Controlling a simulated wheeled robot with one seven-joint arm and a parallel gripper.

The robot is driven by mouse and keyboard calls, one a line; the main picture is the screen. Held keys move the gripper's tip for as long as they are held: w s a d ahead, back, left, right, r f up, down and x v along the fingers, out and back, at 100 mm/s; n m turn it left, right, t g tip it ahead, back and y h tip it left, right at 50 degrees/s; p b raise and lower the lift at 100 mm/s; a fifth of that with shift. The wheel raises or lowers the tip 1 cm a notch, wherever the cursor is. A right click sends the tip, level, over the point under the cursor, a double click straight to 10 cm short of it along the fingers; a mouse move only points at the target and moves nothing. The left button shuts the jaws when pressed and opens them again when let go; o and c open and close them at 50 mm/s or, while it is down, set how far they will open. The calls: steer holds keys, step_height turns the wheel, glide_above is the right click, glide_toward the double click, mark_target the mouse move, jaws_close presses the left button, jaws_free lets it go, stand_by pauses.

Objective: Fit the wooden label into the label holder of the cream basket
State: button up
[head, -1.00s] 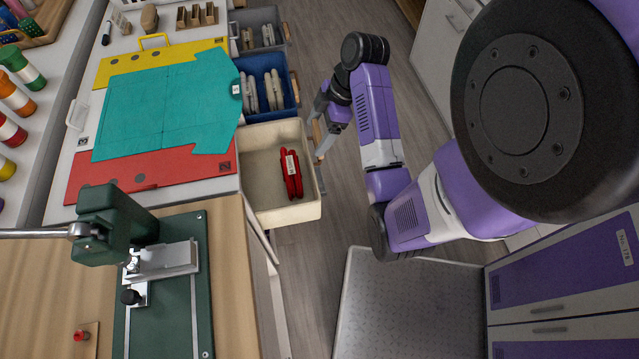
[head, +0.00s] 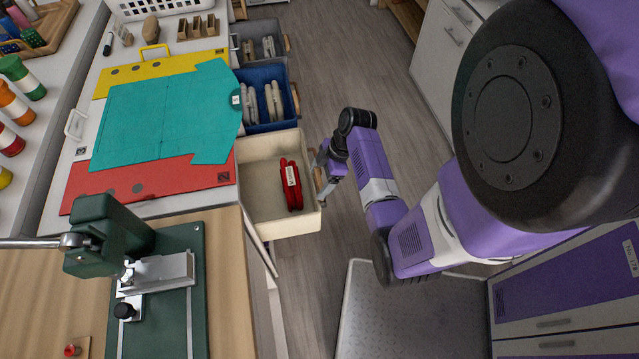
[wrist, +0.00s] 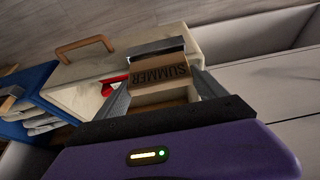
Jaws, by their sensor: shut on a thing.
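The cream basket (head: 262,228) is a pulled-out bin beside the counter in the head view, with a red object inside. In the wrist view its front face (wrist: 75,88) has a wooden handle (wrist: 85,47) at the left. A grey metal strip, apparently the label holder (wrist: 157,46), shows just beyond the wooden label (wrist: 160,76), which reads "SUMMER". My gripper (wrist: 163,88) is shut on the label. In the head view my gripper (head: 327,182) is at the basket's front side. Whether label and holder touch cannot be told.
A blue basket (head: 266,127) and a grey basket (head: 262,27) stand beyond the cream one. The counter holds a teal shirt-shaped sheet (head: 165,112), a red board (head: 150,183) and a green press (head: 105,235). Floor (head: 355,70) is open to the right.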

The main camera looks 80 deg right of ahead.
mark_target(320, 185)
steer(key=shift+f, duration=1.45)
steer(key=shift+f, duration=0.15)
steer(key=o, duration=1.4)
